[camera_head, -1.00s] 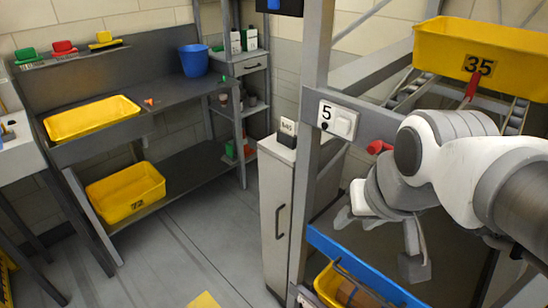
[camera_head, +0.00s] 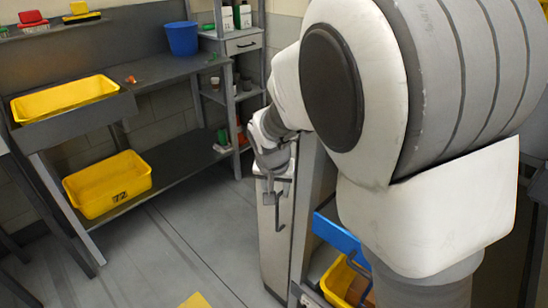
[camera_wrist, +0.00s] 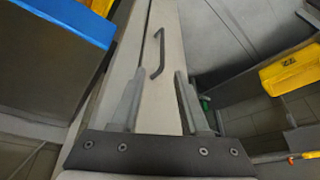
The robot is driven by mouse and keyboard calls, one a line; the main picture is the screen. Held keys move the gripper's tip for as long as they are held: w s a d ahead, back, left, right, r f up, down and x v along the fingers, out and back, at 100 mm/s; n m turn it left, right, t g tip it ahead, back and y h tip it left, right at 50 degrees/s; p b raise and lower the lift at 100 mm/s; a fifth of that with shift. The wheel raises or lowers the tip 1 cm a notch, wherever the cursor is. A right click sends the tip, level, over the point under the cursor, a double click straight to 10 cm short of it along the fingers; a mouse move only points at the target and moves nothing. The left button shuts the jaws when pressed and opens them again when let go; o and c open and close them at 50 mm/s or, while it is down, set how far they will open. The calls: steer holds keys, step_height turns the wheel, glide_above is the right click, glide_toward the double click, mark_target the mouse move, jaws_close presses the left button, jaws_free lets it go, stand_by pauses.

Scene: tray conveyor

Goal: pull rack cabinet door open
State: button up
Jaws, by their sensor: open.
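The rack cabinet is a narrow, pale grey upright cabinet; its door (camera_head: 273,258) stands shut in the head view. A dark bar handle (camera_wrist: 155,55) is on the door in the wrist view. My gripper (camera_wrist: 159,73) is open and empty in front of the door, one finger to each side of the handle in the picture. I cannot tell how far the fingertips are from the handle in depth. In the head view my gripper (camera_head: 269,188) is at the upper part of the door, and my arm hides the cabinet's top and right side.
A blue-edged shelf (camera_head: 338,238) with a yellow bin (camera_head: 337,283) stands right of the cabinet. At the left, a workbench holds yellow trays (camera_head: 65,98) (camera_head: 107,184) and a blue bucket (camera_head: 182,38).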

mark_target(277, 214)
steer(key=b+x, duration=0.2)
steer(key=x, duration=0.7)
steer(key=b+x, duration=0.3)
steer(key=x, duration=0.6)
steer(key=shift+w+a+f, duration=0.2)
steer(key=shift+f, duration=0.1)
steer(key=shift+c, duration=0.2)
jaws_close()
stand_by(0.5)
